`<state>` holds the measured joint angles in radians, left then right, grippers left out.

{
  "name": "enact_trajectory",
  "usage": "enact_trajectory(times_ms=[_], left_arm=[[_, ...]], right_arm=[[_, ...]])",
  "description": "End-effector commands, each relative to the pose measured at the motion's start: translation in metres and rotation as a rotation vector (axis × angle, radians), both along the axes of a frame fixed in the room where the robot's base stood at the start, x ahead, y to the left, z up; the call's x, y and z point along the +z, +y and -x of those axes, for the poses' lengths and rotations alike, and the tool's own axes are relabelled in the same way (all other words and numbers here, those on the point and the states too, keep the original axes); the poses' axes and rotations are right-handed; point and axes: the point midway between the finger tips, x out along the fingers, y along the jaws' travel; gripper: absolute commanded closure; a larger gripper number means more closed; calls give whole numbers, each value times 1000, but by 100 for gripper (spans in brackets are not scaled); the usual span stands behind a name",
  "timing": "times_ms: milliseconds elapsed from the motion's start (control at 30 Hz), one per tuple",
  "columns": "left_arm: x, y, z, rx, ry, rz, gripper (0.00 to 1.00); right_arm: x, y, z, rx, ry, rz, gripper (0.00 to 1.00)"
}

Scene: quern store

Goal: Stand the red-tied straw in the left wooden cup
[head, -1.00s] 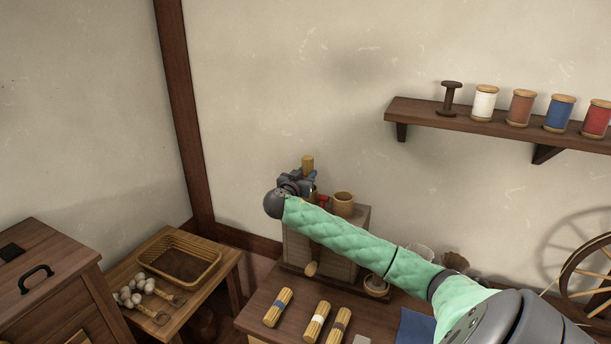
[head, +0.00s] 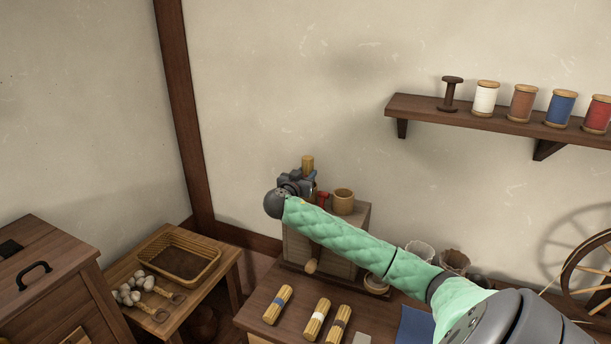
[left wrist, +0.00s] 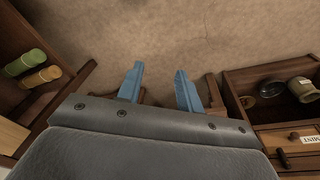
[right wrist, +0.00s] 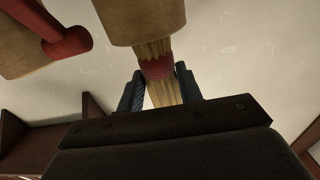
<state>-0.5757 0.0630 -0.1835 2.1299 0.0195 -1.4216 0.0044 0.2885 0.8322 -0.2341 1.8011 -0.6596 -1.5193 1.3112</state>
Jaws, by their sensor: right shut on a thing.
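My right gripper (head: 300,182) is shut on the red-tied straw (head: 308,164), held roughly upright above the low cabinet. In the right wrist view the red tie (right wrist: 156,69) lies just beyond my fingertips (right wrist: 160,88). The straw's far end is hidden at the rim of a wooden cup (right wrist: 140,18); I cannot tell whether it is inside or behind it. In the head view my gripper mostly hides this left cup. Another wooden cup (head: 343,201) stands to its right. My left gripper (left wrist: 159,85) is open and empty, outside the head view.
A red object (head: 322,198) sits between the cups. Tied straw bundles (head: 277,305) lie on the table (head: 258,298) in front. A basket (head: 150,258) stands on a side table at left. A shelf (head: 420,110) with spools is on the wall.

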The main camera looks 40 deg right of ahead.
Motion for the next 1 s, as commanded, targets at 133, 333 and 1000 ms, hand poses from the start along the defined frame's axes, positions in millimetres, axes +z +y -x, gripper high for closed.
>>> enact_trajectory(times_ms=[133, 333, 1000], left_arm=[[1, 0, -3, 0, -4, 0, 64], [0, 0, -9, 0, -8, -2, 64], [55, 0, 1, 1, -9, 9, 64]], right_arm=[[0, 0, 0, 0, 0, 0, 87], [0, 0, 0, 0, 0, 0, 39], [-4, 37, 14, 3, 0, -2, 39]])
